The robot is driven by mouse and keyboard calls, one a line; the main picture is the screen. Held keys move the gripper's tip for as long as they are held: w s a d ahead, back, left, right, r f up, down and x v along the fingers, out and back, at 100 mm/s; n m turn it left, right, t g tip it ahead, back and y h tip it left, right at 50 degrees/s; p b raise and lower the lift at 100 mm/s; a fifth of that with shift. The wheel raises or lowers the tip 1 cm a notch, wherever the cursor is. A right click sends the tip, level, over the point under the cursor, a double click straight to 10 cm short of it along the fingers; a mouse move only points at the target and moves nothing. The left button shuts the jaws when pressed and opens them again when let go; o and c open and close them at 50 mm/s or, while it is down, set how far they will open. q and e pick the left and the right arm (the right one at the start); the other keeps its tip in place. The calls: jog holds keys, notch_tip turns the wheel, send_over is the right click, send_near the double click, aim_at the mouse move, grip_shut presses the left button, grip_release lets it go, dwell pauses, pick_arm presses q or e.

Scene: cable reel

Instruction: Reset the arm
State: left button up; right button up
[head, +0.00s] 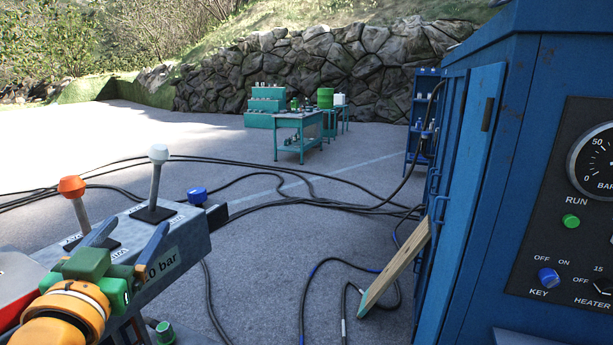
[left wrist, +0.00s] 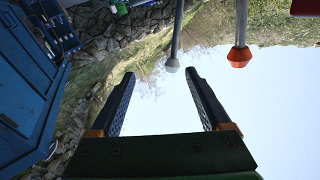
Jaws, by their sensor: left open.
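My left gripper (head: 137,228) comes in at the lower left of the head view, with an orange wrist, a green body and two blue-grey fingers. It is in front of a grey lever console (head: 185,240) in that view. Its fingers are spread with nothing between them. In the left wrist view the open gripper (left wrist: 161,74) shows both dark fingers apart against sky. A white-knobbed lever (head: 158,154) and an orange-knobbed lever (head: 71,187) stand on the console. The white knob (left wrist: 172,65) and orange knob (left wrist: 239,57) hang beyond the fingers in the left wrist view. My right gripper is out of view.
A blue cabinet (head: 474,190) with a gauge and switch panel fills the right side. A wooden plank (head: 395,268) leans against it. Black cables (head: 290,203) cross the paved ground. A teal workbench (head: 300,122) stands farther back before a stone wall.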

pick_arm(q)
jog(key=s+d+f+g+h, duration=0.1)
jog(key=f+g, duration=0.1)
jog(key=f, duration=0.6)
jog(key=s+d+f+m+g, duration=0.1)
jog(key=s+d+f+g, duration=0.15)
jog(key=f, duration=0.55)
jog(key=d+f+g+h, duration=0.1)
jog(key=f+g, duration=0.2)
jog(key=f, duration=0.5)
jog(key=s+d+f+g, duration=0.2)
jog(key=s+f+g, duration=0.2)
jog(key=s+f, duration=0.45)
jog(key=s+d+f+g, duration=0.2)
jog(key=s+f+g, duration=0.2)
jog(key=s+f, duration=0.7)
jog(key=f, duration=0.7)
jog(key=s+f, duration=0.2)
jog(key=f, duration=0.7)
jog(key=s+a+f+g, duration=0.2)
jog(key=s+f, duration=0.6)
jog(key=s, duration=0.2)
jog(key=shift+s+a+m+h, duration=0.3)
jog(key=shift+s+m, duration=0.05)
jog(key=shift+m, duration=0.05)
